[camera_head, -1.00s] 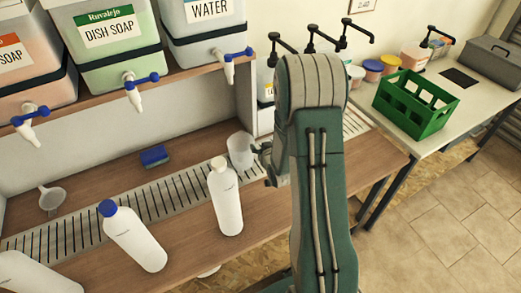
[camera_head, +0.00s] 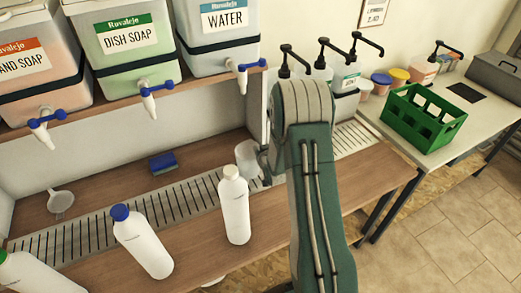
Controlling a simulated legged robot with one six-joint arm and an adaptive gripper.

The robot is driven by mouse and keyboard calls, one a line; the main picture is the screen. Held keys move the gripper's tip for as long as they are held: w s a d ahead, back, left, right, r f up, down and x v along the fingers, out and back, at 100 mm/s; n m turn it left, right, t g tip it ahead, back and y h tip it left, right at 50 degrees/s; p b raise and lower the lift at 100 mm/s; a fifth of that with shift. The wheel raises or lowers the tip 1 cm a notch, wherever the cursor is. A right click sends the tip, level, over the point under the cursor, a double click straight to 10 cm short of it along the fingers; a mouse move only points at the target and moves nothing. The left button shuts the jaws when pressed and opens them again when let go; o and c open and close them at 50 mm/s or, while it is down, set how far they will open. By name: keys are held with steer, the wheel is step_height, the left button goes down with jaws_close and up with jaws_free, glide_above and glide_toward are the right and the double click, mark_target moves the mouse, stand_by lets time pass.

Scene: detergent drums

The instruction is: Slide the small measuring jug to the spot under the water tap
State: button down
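The small measuring jug (camera_head: 246,155) is translucent and stands upright on the slatted drain strip, just behind the white-capped bottle. The water tap (camera_head: 243,78), white with a blue lever, hangs from the WATER drum (camera_head: 224,36). In the picture the jug is below this tap and a little to its right; I cannot tell if it is exactly under the spout. My gripper (camera_head: 266,165) is at the jug's right side, seemingly touching it.
The white-capped bottle (camera_head: 235,210) stands close in front of the jug. A blue-capped bottle (camera_head: 143,242), a green-capped bottle (camera_head: 38,273), a funnel (camera_head: 61,202) and a blue sponge (camera_head: 163,162) are further left. The green crate (camera_head: 424,120) is on the right table.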

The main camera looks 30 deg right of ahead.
steer(key=shift+d, duration=0.15)
steer(key=shift+s+a+f, duration=0.1)
steer(key=shift+s+a, duration=0.65)
steer(key=shift+a, duration=0.05)
steer(key=c, duration=0.6)
jaws_free()
steer(key=shift+c, duration=0.2)
steer(key=v, duration=1.1)
steer(key=shift+s, duration=0.4)
